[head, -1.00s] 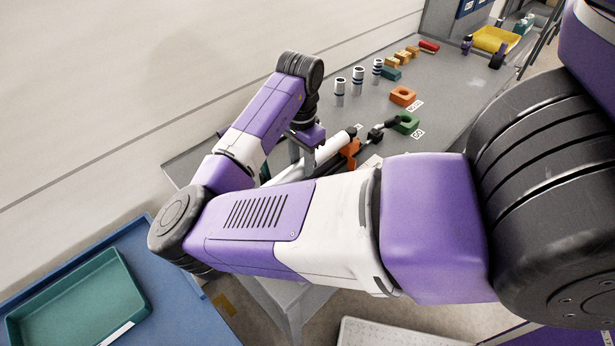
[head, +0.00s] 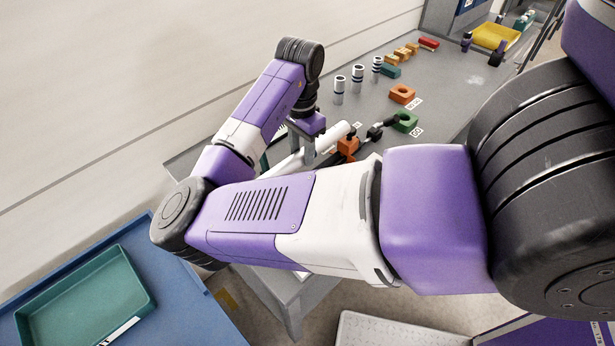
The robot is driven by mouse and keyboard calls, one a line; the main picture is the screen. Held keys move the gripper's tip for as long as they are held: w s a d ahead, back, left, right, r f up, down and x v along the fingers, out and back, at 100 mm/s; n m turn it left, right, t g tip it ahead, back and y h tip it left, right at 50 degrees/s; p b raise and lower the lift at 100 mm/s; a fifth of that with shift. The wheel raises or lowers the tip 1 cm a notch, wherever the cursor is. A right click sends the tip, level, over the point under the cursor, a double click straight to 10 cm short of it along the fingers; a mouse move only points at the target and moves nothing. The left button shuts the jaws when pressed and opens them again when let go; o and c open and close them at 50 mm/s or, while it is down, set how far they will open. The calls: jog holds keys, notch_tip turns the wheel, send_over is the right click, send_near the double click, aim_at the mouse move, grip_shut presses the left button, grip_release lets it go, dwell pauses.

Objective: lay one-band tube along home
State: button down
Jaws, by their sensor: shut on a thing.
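My gripper (head: 309,155) points down over the near left part of the grey table and is shut on a white tube (head: 338,134). The tube slants up to the right; my arm hides its lower left part, and I see no band on it. Three white tubes with dark blue bands stand upright farther back: the near one (head: 339,90), the middle one (head: 357,78) and the far one (head: 377,67). Their band counts are too small to be sure of. I cannot tell which spot is home.
An orange clamp-like part (head: 347,146) with a dark rod (head: 376,131) sits close right of the held tube. A green block (head: 405,122) and an orange block (head: 402,94) lie beyond. A teal tray (head: 88,296) lies at lower left.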

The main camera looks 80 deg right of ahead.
aim_at(302, 152)
jog(key=shift+r, duration=3.65)
